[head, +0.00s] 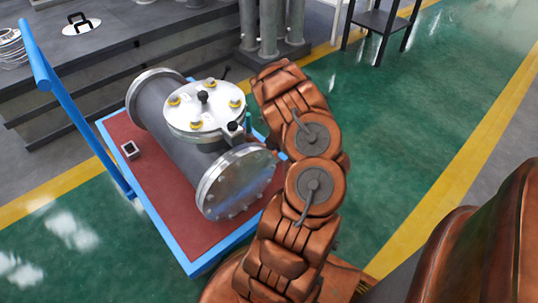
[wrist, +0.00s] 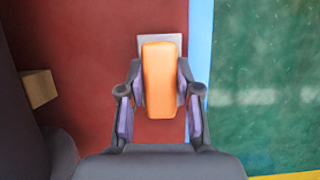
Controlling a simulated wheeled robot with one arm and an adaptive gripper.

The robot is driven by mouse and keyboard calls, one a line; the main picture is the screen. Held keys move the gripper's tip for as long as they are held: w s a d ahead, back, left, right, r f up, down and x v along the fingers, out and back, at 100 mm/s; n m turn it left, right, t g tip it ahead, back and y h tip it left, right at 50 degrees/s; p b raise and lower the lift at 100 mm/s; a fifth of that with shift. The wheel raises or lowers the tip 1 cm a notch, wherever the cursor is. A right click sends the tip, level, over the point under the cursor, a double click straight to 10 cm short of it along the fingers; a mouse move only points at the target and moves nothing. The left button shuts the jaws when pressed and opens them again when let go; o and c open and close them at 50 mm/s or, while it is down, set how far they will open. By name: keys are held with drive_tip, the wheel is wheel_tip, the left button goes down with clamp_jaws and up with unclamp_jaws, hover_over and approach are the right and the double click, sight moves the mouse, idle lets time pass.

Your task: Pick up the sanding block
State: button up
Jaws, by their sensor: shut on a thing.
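The sanding block (wrist: 160,75), an orange body on a wider pale grey pad, shows in the wrist view over the red cart deck. My gripper (wrist: 158,93) has one finger on each side of the orange body and is shut on it. The block lies near the blue edge of the deck; whether its pad touches the deck I cannot tell. In the head view my arm and the flanged shell (head: 180,145) hide the block and most of the gripper.
The shell lies on a red-decked cart (head: 145,185) with a blue rim (head: 215,258) and a blue handle (head: 75,110). A small grey-topped item (head: 130,150) sits on the deck. In the wrist view a tan block (wrist: 38,88) is at left. Green floor (wrist: 265,75) is clear at right.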

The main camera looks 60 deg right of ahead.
clamp_jaws()
wheel_tip(320, 180, up, 18)
drive_tip(key=p, duration=0.4)
idle(0.4)
drive_tip(key=shift+o, duration=0.8)
unclamp_jaws()
drive_tip(key=c, duration=0.4)
